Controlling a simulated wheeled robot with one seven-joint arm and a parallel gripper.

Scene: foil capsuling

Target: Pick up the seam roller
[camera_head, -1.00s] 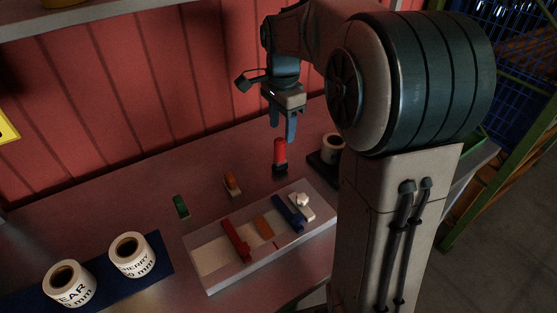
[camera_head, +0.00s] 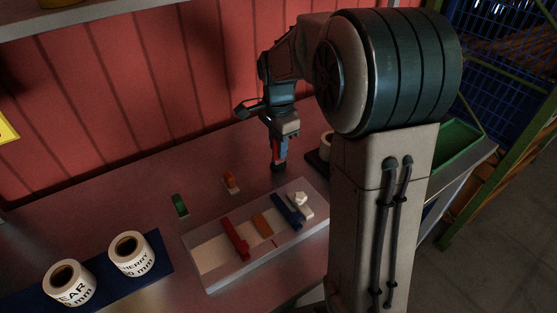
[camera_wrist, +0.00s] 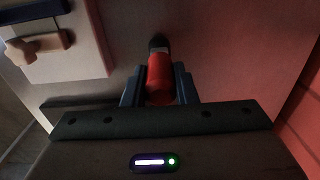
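The item I take as the seam roller (camera_head: 276,149) has a red handle and a dark lower end. It stands upright on the table behind the tray. My gripper (camera_head: 279,158) points down over it, with a finger on each side of the red handle. In the wrist view the red handle (camera_wrist: 160,80) lies between my two dark fingers (camera_wrist: 159,88), its dark end (camera_wrist: 158,44) beyond the tips. The fingers look open, with narrow gaps beside the handle. The fingers partly hide it in the head view.
A pale tray (camera_head: 215,284) holds a red bar (camera_head: 235,239), an orange piece (camera_head: 262,225), a blue bar (camera_head: 287,211) and a white-knobbed piece (camera_head: 301,203). Green (camera_head: 180,205) and orange (camera_head: 231,182) items stand behind it. Label rolls (camera_head: 131,254) sit on a blue mat at left.

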